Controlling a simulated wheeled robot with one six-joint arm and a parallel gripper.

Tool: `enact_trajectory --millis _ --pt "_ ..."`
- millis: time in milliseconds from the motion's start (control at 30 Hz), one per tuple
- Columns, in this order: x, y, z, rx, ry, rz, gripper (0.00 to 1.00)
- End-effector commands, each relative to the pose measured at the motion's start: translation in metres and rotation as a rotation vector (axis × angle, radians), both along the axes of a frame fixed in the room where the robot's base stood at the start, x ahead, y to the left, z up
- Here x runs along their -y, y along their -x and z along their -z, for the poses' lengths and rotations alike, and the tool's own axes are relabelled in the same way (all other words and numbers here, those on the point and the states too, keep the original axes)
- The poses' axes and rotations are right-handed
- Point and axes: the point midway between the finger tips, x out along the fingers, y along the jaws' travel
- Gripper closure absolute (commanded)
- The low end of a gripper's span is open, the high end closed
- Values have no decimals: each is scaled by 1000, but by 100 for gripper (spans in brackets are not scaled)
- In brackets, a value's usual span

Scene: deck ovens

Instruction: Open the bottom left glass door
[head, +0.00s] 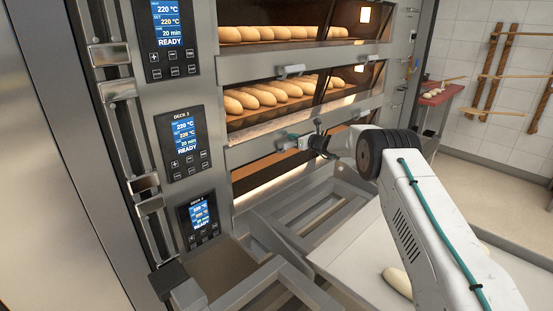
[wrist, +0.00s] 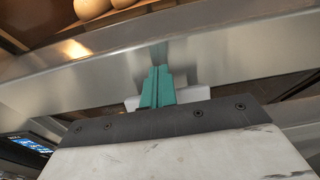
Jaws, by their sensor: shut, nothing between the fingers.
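The bottom deck's left glass door (head: 262,171) is low in the oven front, below the deck with the second row of loaves. A dark, warm-lit strip shows there above a bright edge. My gripper (head: 289,139) is in front of the steel bar (head: 252,129) between the middle and bottom decks. In the wrist view its teal fingers (wrist: 158,88) are together and empty, pointing at a steel bar (wrist: 80,72). I cannot tell whether they touch it.
Loaves sit behind the middle door (head: 270,93) and upper door (head: 280,33). Control panels (head: 184,143) line the left. A steel frame (head: 320,205) and a pale board (head: 350,245) with dough (head: 397,281) lie below my arm.

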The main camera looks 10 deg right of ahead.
Motion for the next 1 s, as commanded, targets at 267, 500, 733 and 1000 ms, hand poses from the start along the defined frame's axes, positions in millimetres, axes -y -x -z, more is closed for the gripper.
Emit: enact_trajectory --millis 267,500,733,1000 --pt "0 0 0 0 0 0 100" --pt "0 0 1 0 0 0 100" --pt "0 1 14 -1 -2 0 100" --pt "0 2 33 -5 1 0 100"
